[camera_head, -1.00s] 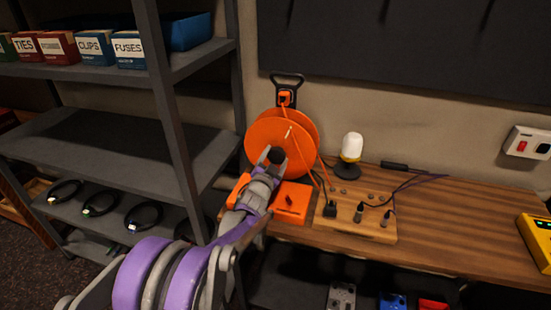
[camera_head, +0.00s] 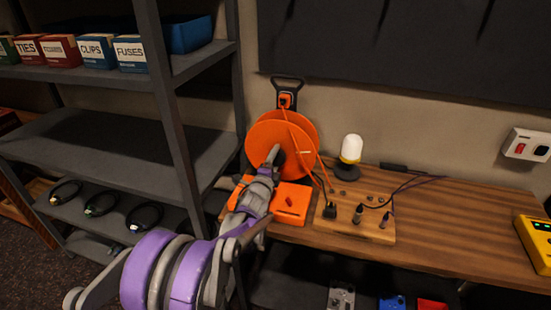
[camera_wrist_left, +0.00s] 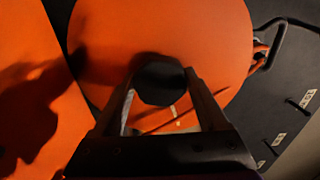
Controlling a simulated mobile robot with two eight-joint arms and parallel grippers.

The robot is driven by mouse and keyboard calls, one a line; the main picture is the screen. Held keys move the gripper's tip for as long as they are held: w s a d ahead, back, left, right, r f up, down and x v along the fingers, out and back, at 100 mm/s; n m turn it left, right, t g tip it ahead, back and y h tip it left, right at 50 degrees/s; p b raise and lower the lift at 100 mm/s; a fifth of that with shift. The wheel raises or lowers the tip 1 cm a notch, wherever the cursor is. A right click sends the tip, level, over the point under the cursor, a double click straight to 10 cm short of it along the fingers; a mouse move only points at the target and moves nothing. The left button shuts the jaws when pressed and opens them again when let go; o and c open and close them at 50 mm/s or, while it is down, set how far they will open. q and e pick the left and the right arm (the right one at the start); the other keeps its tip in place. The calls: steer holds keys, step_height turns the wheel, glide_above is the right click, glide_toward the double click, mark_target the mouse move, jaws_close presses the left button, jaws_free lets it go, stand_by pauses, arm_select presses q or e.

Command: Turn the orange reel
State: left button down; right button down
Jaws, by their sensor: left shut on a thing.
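The orange reel (camera_head: 268,138) stands upright at the left end of the wooden desk, on an orange base (camera_head: 291,203). My left gripper (camera_head: 277,158) reaches up to the front face of the reel. In the left wrist view, the fingers of my left gripper (camera_wrist_left: 163,100) are shut on a dark knob (camera_wrist_left: 160,83) that sticks out from the reel's orange disc (camera_wrist_left: 215,40). A small pale mark (camera_wrist_left: 173,112) shows on the disc near the right finger. In the head view the knob is hidden by the gripper. My right gripper is in neither view.
A white lamp (camera_head: 351,148) and a wooden board (camera_head: 345,224) with plugs and cables are right of the reel. A grey shelf (camera_head: 110,150) stands close on the left. The middle of the desk (camera_head: 450,220) is clear.

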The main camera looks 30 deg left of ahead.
arm_select(q)
steer(key=m+p, duration=0.1)
steer(key=m, duration=0.2)
steer(key=shift+r+m, duration=0.1)
steer(key=shift+m, duration=0.3)
steer(key=m+p, duration=0.1)
steer(key=m, duration=0.1)
steer(key=shift+m+p, duration=0.3)
steer(key=shift+m, duration=0.1)
steer(key=m+p, duration=0.2)
steer(key=m, duration=0.2)
steer(key=shift+w+r, duration=0.1)
steer(key=shift+m+p, duration=0.6)
steer(key=shift+m, duration=0.4)
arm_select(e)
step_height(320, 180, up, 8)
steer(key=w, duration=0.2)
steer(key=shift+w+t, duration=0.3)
arm_select(q)
jaws_free()
steer(key=b+v, duration=0.1)
steer(key=v, duration=1)
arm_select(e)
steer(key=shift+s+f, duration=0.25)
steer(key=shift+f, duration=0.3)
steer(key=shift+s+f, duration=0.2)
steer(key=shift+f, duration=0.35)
